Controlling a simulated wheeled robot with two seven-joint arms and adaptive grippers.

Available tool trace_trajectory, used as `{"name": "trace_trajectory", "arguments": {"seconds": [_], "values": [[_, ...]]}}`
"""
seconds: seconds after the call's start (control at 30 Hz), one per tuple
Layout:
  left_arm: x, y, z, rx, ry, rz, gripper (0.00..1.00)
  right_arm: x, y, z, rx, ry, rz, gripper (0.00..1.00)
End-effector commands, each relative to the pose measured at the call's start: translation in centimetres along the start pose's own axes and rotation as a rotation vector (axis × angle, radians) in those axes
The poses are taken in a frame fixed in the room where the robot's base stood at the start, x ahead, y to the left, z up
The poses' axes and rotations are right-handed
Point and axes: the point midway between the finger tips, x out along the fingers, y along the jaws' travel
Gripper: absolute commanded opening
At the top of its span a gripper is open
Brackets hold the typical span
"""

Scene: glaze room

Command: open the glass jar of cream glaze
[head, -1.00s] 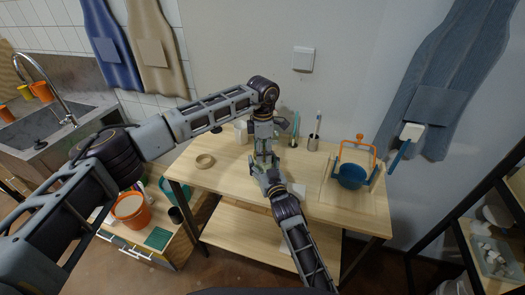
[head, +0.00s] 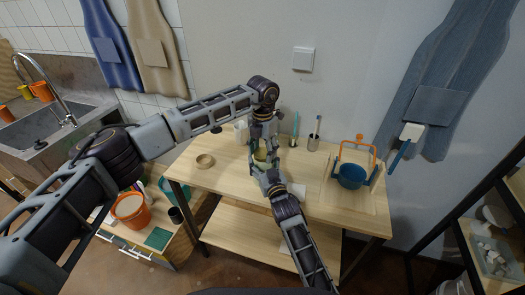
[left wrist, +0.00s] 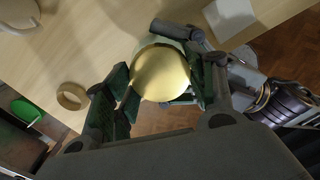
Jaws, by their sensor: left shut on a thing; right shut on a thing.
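The glass jar (head: 261,156) is partly hidden between my two grippers over the table. Its round gold lid (left wrist: 160,73) faces the camera in the left wrist view. My left gripper (head: 263,143) comes down from above and is shut on the lid, with its green-padded fingers on either side of it. My right gripper (head: 266,172) reaches in from the front and is shut on the jar's body, below the lid. The glaze inside is hidden, and I cannot tell whether the lid has loosened.
The wooden table (head: 225,178) holds a round ring-like dish (head: 205,161) at left and a white block (head: 297,190) beside my right gripper. Behind stand a white mug (head: 240,131) and a metal cup (head: 313,144).

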Motion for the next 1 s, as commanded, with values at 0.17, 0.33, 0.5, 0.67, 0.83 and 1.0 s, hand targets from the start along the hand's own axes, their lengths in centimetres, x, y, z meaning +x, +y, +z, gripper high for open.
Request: {"name": "trace_trajectory", "arguments": {"seconds": [0.17, 0.33, 0.5, 0.67, 0.83, 1.0], "values": [[-0.06, 0.05, 0.1, -0.144, -0.004, 0.0, 0.27, -0.03, -0.11, 0.05, -0.001, -0.001, -0.001, 0.0], [-0.08, 0.06, 0.11, -0.285, -0.005, 0.0, 0.27, -0.04, -0.12, 0.05, -0.001, 0.0, -0.002, 0.0], [-0.09, 0.07, 0.12, -0.424, -0.005, 0.0, 0.27, -0.04, -0.13, 0.05, -0.001, 0.0, -0.002, 0.0], [-0.11, 0.09, 0.13, -0.556, -0.006, 0.0, 0.27, -0.04, -0.14, 0.04, -0.001, 0.0, -0.002, 0.0], [-0.12, 0.1, 0.14, -0.697, -0.006, -0.001, 0.27, -0.04, -0.14, 0.04, -0.001, 0.0, -0.002, 0.0], [-0.14, 0.12, 0.15, -0.836, -0.007, -0.001, 0.27, -0.04, -0.15, 0.04, -0.001, 0.0, -0.002, 0.0]]}}
